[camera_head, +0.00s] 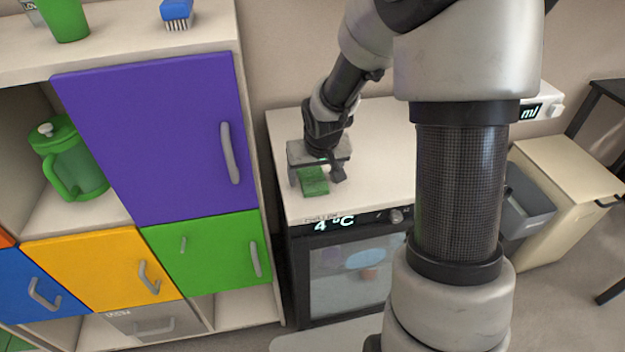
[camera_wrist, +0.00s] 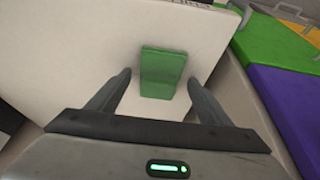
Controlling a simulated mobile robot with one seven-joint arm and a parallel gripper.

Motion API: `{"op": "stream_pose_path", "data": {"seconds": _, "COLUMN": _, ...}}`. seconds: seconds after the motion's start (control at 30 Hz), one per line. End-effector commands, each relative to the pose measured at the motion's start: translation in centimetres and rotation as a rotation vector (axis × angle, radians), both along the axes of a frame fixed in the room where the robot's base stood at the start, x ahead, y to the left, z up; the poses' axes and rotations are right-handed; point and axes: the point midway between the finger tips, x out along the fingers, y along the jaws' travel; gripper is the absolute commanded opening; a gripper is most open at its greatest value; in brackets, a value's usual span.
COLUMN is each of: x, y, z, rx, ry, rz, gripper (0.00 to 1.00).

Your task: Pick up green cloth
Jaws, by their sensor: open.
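The green cloth (camera_head: 314,181) lies as a small folded rectangle on the white top of the low fridge unit (camera_head: 380,150), near its front left edge. In the wrist view the cloth (camera_wrist: 162,72) lies ahead, roughly midway between the two fingers. My gripper (camera_head: 318,180) points down over the cloth with its fingers spread on either side of it. In the wrist view my gripper (camera_wrist: 157,88) is open with nothing held. I cannot tell how far the fingertips are above the surface.
A shelf unit with a purple door (camera_head: 160,135) and a green door (camera_head: 205,255) stands close on the left. A green jug (camera_head: 75,165) is on its shelf. A blue brush (camera_head: 176,12) is on top. A beige bin (camera_head: 570,175) stands at right. The white top behind my gripper is clear.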

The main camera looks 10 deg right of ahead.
Motion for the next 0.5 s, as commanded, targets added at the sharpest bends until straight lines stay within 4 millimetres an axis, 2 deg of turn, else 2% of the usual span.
{"op": "stream_pose_path", "data": {"seconds": 0.03, "x": -0.02, "y": 0.00, "z": 0.01, "rx": 0.000, "ry": 0.000, "rz": 0.000, "gripper": 0.68}}
{"op": "stream_pose_path", "data": {"seconds": 0.27, "x": -0.03, "y": 0.00, "z": 0.02, "rx": 0.000, "ry": 0.000, "rz": 0.000, "gripper": 0.29}}
{"op": "stream_pose_path", "data": {"seconds": 0.5, "x": -0.02, "y": 0.00, "z": 0.17, "rx": 0.000, "ry": 0.000, "rz": 0.000, "gripper": 0.29}}
